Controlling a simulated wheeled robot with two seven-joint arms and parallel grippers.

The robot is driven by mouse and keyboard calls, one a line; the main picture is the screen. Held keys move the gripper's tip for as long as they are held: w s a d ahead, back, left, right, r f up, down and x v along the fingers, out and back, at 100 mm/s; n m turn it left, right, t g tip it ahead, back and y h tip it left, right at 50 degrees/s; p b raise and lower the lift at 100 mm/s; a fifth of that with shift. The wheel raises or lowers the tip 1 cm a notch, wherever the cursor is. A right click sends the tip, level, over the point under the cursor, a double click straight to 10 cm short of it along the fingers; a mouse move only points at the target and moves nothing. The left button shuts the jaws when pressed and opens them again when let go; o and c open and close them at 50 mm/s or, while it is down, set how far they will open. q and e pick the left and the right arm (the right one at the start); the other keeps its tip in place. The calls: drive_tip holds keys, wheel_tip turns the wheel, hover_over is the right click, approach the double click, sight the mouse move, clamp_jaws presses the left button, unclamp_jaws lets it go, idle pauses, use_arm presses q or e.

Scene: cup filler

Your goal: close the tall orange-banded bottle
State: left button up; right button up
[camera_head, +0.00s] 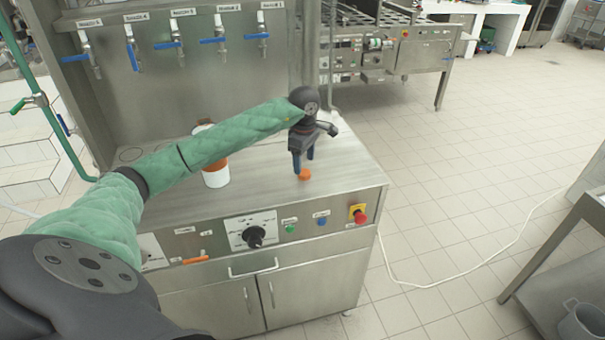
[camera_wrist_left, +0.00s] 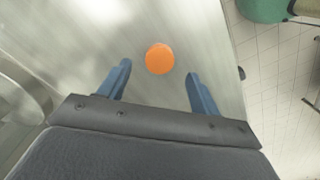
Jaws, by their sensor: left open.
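The tall white bottle (camera_head: 216,177) with an orange band stands upright on the steel counter, left of my left gripper. My left arm crosses in front of its upper part, so I cannot see its mouth clearly. A round orange cap (camera_head: 304,174) lies on the counter near its right side. My left gripper (camera_head: 303,164) is above the cap, pointing down. In the left wrist view the cap (camera_wrist_left: 160,59) shows between and just beyond the two blue fingertips, which are wide apart and not touching it. My right gripper is not in view.
The steel counter (camera_head: 345,175) is otherwise mostly clear around the cap. Several blue-handled taps (camera_head: 170,45) hang on the back panel. A control panel with a black knob (camera_head: 254,236) and a red button (camera_head: 359,216) is on the front. Open tiled floor lies right.

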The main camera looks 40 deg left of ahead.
sight(305, 173)
use_arm(q)
drive_tip(key=shift+w+f, duration=0.1)
drive_tip(key=shift+f, duration=1.9)
drive_tip(key=shift+d+r, duration=0.1)
drive_tip(key=c, duration=1)
